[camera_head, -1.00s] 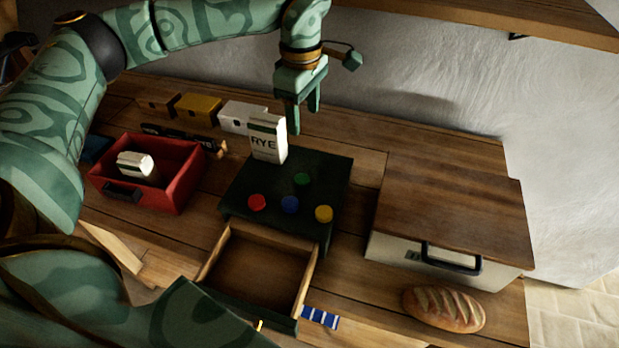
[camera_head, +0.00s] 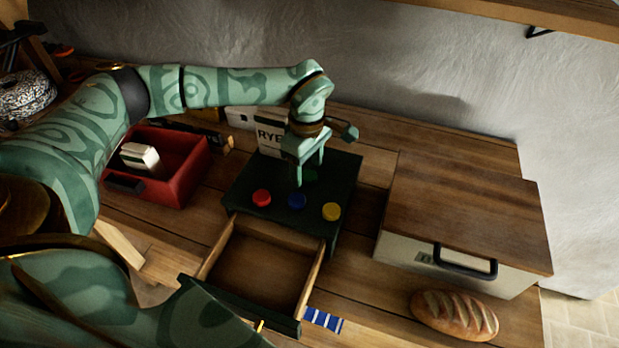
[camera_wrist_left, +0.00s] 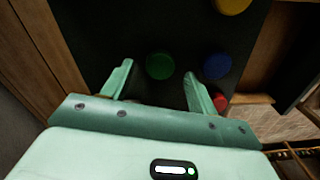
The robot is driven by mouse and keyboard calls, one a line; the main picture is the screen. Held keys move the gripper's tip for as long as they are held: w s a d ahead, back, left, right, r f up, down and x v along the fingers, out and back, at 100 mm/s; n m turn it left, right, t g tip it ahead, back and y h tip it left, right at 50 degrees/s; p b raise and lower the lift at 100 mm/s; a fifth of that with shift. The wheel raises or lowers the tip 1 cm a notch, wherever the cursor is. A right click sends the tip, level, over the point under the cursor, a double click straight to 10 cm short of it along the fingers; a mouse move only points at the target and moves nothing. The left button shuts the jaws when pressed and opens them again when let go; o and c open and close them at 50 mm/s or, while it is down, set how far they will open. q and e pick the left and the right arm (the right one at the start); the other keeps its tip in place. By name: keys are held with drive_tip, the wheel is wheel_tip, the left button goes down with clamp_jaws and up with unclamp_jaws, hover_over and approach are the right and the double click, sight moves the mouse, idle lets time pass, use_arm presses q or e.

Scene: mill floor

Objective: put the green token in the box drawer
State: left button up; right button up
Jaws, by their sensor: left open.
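The green token (camera_head: 310,176) lies on top of the dark green box (camera_head: 347,185), partly hidden by my left gripper in the head view. In the left wrist view the green token (camera_wrist_left: 160,66) shows whole, between the two fingers and just ahead of their tips. My left gripper (camera_head: 309,171) is open, pointing down over the box top, with nothing held. The box drawer (camera_head: 262,270) is pulled out at the front and looks empty. My right gripper is not in view.
Red (camera_head: 262,198), blue (camera_head: 297,201) and yellow (camera_head: 332,211) tokens lie nearby on the box top. A RYE packet (camera_head: 270,138) stands behind. A red crate (camera_head: 185,185) is left; a wood-lidded bin (camera_head: 465,215) and bread loaf (camera_head: 455,315) are right.

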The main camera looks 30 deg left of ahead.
use_arm(q)
drive_tip(key=shift+f, duration=0.7)
drive_tip(key=c, duration=1.1)
drive_tip(key=shift+r, duration=0.15)
